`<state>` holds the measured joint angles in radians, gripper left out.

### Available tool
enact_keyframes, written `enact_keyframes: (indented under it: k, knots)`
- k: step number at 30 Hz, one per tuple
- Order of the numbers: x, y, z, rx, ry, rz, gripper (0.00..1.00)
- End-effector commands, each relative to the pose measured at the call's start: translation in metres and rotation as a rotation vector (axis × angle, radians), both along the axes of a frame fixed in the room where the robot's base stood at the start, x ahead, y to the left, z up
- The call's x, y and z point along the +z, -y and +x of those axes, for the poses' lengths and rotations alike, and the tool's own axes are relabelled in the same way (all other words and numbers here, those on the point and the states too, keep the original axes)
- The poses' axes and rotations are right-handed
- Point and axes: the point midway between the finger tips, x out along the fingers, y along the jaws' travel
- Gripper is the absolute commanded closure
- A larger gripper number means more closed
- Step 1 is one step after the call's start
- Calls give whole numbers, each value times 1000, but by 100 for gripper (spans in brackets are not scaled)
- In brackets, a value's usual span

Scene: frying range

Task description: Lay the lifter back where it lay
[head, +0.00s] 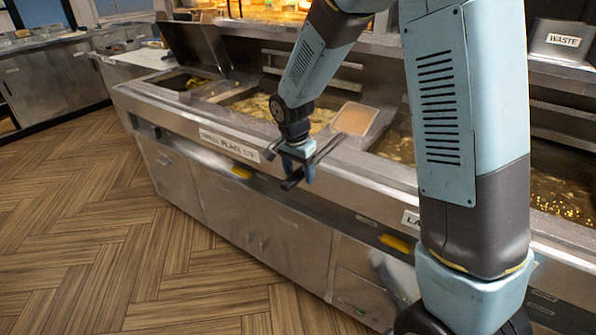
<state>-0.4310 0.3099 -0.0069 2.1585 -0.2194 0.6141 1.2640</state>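My gripper (297,165) hangs in front of the fryer counter's front edge, beside the label strip. Its two dark fingers look spread apart, with light blue parts between and below them. I see nothing clearly held between the fingers. I cannot make out the lifter for certain anywhere in the head view. My arm crosses the right half of the picture and hides part of the counter.
The steel counter (262,229) runs diagonally, with oil vats (262,105) and a tan square pad (355,118) on top. A raised lid (197,46) stands at the left. A box marked WASTE (563,40) is at the back right. Floor (110,240) at left is clear.

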Motion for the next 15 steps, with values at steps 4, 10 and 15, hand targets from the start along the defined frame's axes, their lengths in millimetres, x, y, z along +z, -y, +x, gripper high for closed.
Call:
enact_keyframes:
  k: [4, 10, 15]
  knots:
    - [0, 0, 0, 0, 0, 0, 32]
    - [3, 0, 0, 0, 0, 0, 32]
    - [22, -2, -2, -1, 3, 2, 32]
